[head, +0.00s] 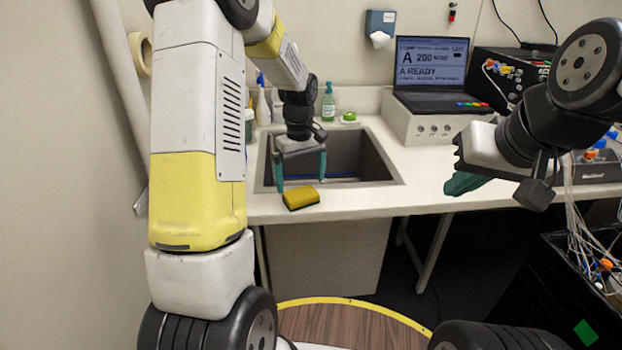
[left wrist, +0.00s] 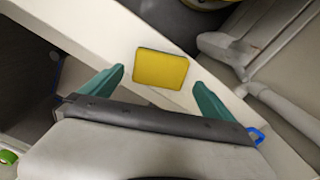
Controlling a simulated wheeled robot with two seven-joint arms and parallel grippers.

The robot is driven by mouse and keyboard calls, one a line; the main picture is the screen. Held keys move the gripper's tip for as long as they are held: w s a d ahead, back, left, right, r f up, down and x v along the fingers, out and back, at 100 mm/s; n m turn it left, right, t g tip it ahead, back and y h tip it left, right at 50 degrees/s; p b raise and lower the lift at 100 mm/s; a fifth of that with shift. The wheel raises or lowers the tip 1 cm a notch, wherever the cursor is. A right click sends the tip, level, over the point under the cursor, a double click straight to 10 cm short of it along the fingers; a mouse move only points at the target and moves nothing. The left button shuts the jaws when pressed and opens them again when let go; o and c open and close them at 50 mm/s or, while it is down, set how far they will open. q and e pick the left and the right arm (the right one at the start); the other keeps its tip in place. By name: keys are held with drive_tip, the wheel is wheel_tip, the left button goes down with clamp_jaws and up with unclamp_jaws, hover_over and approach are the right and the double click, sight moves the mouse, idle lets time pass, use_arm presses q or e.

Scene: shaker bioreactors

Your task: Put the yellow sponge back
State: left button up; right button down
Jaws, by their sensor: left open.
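The yellow sponge (head: 301,197) with a dark green underside lies on the white counter's front edge, just in front of the sink. My left gripper (head: 302,184) is open with its teal fingers pointing down, over the front part of the sink and close behind the sponge. In the left wrist view the sponge (left wrist: 161,68) lies ahead of and between the two spread fingertips (left wrist: 158,82), and nothing is held. My right gripper (head: 465,183) is at the right above the counter; its teal fingers show side-on, so I cannot tell whether they are apart.
The sink (head: 385,172) is sunk in the counter (head: 425,185). A green bottle (head: 328,103) and a green tape roll (head: 349,117) stand behind it. A laptop (head: 432,70) sits on a white box at the back. A black crate (head: 545,280) with tubing stands at lower right.

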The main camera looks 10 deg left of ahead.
sight(301, 193)
use_arm(q)
wheel_tip(301, 193, up, 7)
drive_tip(key=s+r+m+t+h, duration=0.1)
drive_tip(key=s+r+m+t, duration=0.25)
drive_tip(key=s+r, duration=0.8)
drive_tip(key=s+d+m+t, duration=0.1)
drive_tip(key=s+m, duration=0.1)
drive_tip(key=s, duration=0.4)
drive_tip(key=s+d+m+t+h, duration=0.1)
drive_tip(key=s+m, duration=0.1)
drive_tip(key=s, duration=0.4)
drive_tip(key=shift+s+m+t, duration=0.35)
drive_tip(key=shift+s, duration=0.05)
drive_tip(key=shift+d+r, duration=0.1)
idle(0.6)
